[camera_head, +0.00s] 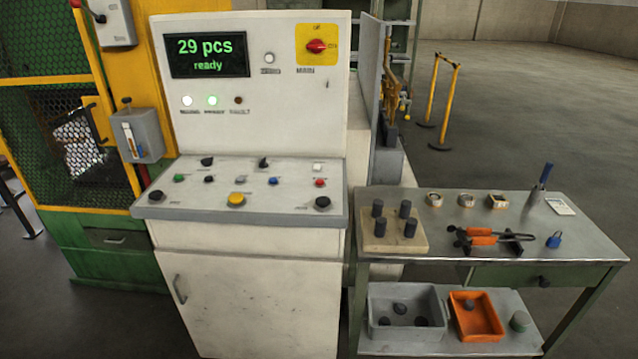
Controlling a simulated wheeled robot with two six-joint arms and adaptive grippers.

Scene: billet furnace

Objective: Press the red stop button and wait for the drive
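The control cabinet (250,265) stands in the middle, with a sloped panel (280,203) of buttons and knobs. A small red button (320,183) sits at the right of the panel, below a white button (317,167). A green button (179,179), a blue button (273,181), a larger yellow button (236,200) and several black controls share the panel. The display (206,55) reads "29 pcs ready" in green. Two of the three lamps below it are lit, one white (187,101) and one green (212,100). Neither gripper shows in the head view.
A red rotary main switch (316,46) sits on a yellow plate. A metal workbench (590,240) at right bears tongs (490,238), a blue padlock (554,240) and a block with black pegs (395,240). Green and yellow mesh guarding (50,170) stands at left. Open floor lies behind right.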

